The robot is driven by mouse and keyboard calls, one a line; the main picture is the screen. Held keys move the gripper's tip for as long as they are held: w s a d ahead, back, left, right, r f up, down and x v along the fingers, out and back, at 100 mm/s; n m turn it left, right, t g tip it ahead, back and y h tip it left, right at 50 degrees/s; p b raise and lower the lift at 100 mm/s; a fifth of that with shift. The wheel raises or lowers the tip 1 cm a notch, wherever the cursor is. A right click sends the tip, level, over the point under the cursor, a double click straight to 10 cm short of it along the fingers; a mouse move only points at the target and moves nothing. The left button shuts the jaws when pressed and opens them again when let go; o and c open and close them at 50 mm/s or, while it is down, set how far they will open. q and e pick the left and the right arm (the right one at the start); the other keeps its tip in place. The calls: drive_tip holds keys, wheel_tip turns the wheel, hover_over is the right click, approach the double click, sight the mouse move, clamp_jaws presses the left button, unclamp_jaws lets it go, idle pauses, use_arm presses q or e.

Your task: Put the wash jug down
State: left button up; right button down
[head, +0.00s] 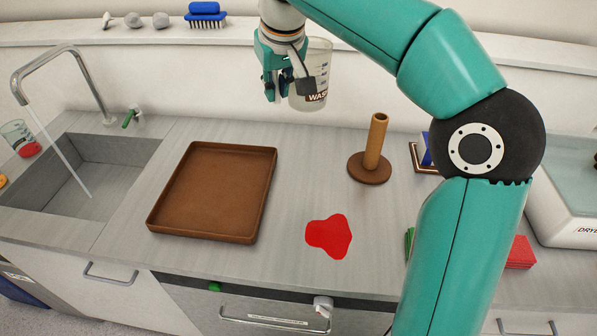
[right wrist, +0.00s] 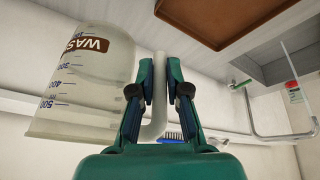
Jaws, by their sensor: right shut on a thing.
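The wash jug (head: 318,76) is a clear cup with a printed scale and a brown WASH label. My right gripper (head: 284,88) is shut on its handle and holds it upright in the air, over the back of the counter near the wall ledge. In the right wrist view the jug (right wrist: 85,85) is at the left, and its pale handle (right wrist: 158,95) passes between the fingers (right wrist: 160,90). The jug looks empty. My left gripper is not in view.
A brown tray (head: 213,238) lies on the counter, left of a red spill (head: 329,237). A wooden post on a round base (head: 371,165) stands behind the spill. Left is a sink (head: 70,180) with water running. My right arm hides part of the right counter.

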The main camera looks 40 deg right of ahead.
drive_tip(key=shift+f+b, duration=1.45)
drive_tip(key=shift+f, duration=8.3)
drive_tip(key=shift+f, duration=0.15)
drive_tip(key=c, duration=1.2)
unclamp_jaws()
drive_tip(key=shift+o, duration=0.2)
drive_tip(key=v, duration=1.2)
drive_tip(key=shift+p, duration=0.35)
drive_tip(key=shift+a+r, duration=0.1)
drive_tip(key=shift+r, duration=0.15)
